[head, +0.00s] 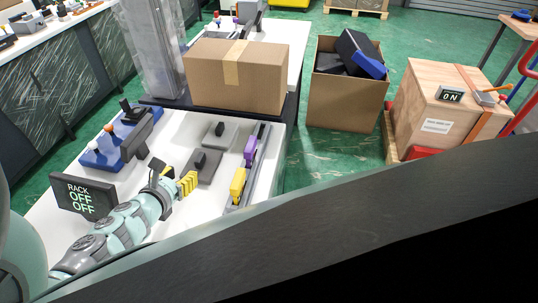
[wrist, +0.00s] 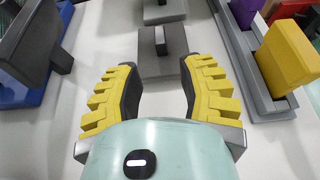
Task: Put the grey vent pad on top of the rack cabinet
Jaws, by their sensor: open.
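Two flat pads with dark upright grips lie on the white table top. The nearer one is a darker grey pad (head: 207,174), and the farther one is a lighter grey pad (head: 228,139). I cannot tell for sure which is the vent pad. My gripper (head: 179,180) has yellow fingers and is open and empty, just short of the nearer pad. In the wrist view my gripper (wrist: 158,72) has the nearer pad (wrist: 163,68) beyond its fingertips, with its grip roughly centred. A display sign (head: 82,197) reads "RACK OFF OFF". I cannot clearly identify the rack cabinet.
Right of the pads, a grey rail (wrist: 252,85) holds a yellow block (wrist: 286,58) and a purple block (head: 250,150). A blue stand (head: 103,158) with dark parts is at left. A cardboard box (head: 208,83) stands behind. An open carton (head: 335,108) and wooden crate (head: 430,100) are farther right.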

